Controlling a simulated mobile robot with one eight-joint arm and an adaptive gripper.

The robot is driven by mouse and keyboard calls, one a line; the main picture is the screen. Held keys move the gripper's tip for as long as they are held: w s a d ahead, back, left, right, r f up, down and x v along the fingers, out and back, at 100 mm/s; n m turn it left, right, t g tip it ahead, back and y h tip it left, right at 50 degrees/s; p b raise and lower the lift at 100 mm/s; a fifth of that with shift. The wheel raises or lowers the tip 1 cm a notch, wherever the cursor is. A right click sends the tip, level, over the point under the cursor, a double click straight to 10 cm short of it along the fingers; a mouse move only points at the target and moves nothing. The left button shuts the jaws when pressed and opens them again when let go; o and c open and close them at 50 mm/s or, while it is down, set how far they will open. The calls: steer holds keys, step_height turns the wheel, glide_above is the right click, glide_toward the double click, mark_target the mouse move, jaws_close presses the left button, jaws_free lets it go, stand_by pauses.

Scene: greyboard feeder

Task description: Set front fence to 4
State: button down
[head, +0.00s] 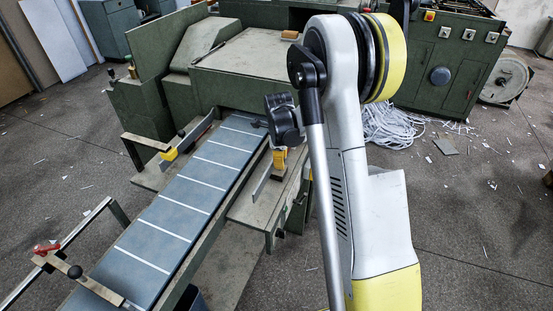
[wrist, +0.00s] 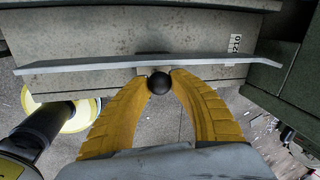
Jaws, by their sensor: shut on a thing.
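The fence in my grip is a long thin grey metal bar (wrist: 100,65) in the wrist view. It also shows as a thin plate (head: 262,183) beside the feed table in the head view. A round black knob (wrist: 159,84) sits at its middle. My gripper (head: 280,160) is over the right side of the feed table, its yellow fingers closed around the knob. A white scale label (wrist: 235,43) with small black digits lies behind the bar, right of the knob. The bar partly covers it, so the setting cannot be read surely.
The blue-grey feed table (head: 181,202) with white cross lines runs beside the gripper. Another fence (head: 190,137) with a yellow block stands on its far left side. Green machine housings (head: 235,83) stand behind.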

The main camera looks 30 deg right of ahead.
steer(key=c, duration=1.1)
jaws_free()
steer(key=shift+c, duration=0.2)
steer(key=shift+r, duration=0.1)
step_height(320, 180, up, 12)
steer(key=s+a, duration=0.1)
steer(key=shift+s+a, duration=0.3)
steer(key=shift+s, duration=0.05)
steer(key=shift+f, duration=0.2)
